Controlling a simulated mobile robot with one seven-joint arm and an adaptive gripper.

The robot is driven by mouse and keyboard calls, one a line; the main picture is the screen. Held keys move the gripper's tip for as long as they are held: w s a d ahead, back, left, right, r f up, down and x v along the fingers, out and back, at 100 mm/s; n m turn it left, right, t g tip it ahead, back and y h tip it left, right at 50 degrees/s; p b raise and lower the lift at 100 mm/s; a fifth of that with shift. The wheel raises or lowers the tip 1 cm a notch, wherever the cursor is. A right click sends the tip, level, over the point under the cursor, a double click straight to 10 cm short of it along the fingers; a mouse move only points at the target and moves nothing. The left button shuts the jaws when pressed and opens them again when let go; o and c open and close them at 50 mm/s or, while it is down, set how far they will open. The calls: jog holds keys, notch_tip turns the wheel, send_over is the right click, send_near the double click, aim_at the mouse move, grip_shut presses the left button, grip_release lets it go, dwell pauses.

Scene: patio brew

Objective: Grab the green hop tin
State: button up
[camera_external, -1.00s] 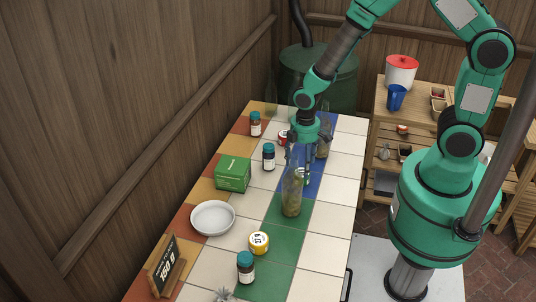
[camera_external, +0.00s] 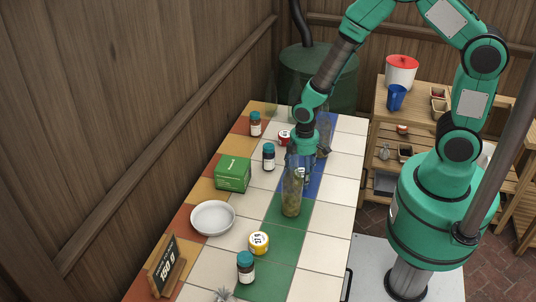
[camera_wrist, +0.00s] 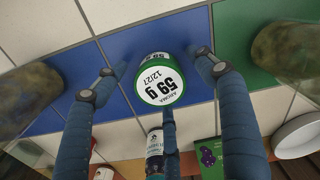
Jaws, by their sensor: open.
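The green hop tin (camera_wrist: 160,80) is a round tin with a green rim and a white lid label reading 59 g. It stands on the blue tiles. In the wrist view my gripper (camera_wrist: 153,80) is open, with blue fingers spread on both sides of the tin and another finger near its edge; they do not appear closed on it. In the external view my gripper (camera_external: 302,160) is low over the blue strip, behind a glass jar (camera_external: 292,197). The tin is mostly hidden there by the jar and the gripper.
Another glass jar (camera_external: 323,145) stands close on the far side; both jars flank the tin in the wrist view. A dark bottle (camera_external: 268,157), a red tin (camera_external: 284,138), a green box (camera_external: 233,174) and a white bowl (camera_external: 213,218) stand left. Tiles right of the jars are clear.

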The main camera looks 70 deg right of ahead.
aim_at(302, 172)
dwell(0.3)
jog(key=c, duration=1.3)
jog(key=shift+r+p, duration=0.3)
jog(key=shift+r, duration=0.5)
notch_tip(302, 172, up, 2)
jog(key=shift+r+p, duration=0.15)
jog(key=shift+p, duration=0.3)
jog(key=s, duration=0.5)
jog(key=s+a+p, duration=0.1)
jog(key=s, duration=0.4)
jog(key=s+r+p, duration=0.1)
jog(key=s, duration=0.5)
jog(key=shift+a, duration=0.3)
